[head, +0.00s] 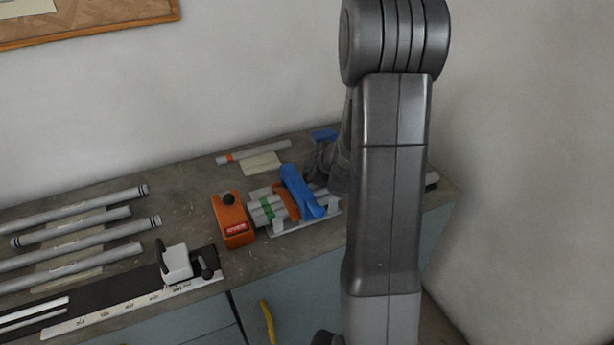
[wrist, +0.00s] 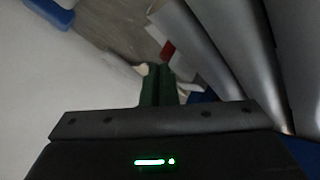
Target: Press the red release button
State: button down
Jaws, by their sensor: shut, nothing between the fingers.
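The jig holds several grey tubes (head: 262,211) with a green band, an orange clamp piece (head: 286,200) and a blue lever (head: 302,190) across them. An orange block (head: 235,219) with a black knob and a red-and-white label stands at its left end. In the wrist view, my gripper (wrist: 159,72) has its dark green fingers together, with nothing between them. A small red patch (wrist: 168,50) shows just beyond the fingertips; I cannot tell whether it is the release button or whether the fingers touch it. In the head view my arm hides the fingertips.
Several loose grey tubes (head: 75,228) lie on the left of the bench. A white-and-black clamp (head: 178,263) stands near the front edge by a ruler strip (head: 110,317). A single tube (head: 254,152) and a blue item (head: 323,135) lie at the back.

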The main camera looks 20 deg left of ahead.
jog(key=shift+f, duration=0.35)
dwell(0.3)
jog(key=shift+r, duration=0.1)
jog(key=shift+r+p, duration=0.9)
jog(key=shift+r, duration=0.1)
notch_tip(320, 180, up, 5)
jog(key=p, duration=0.5)
dwell(0.3)
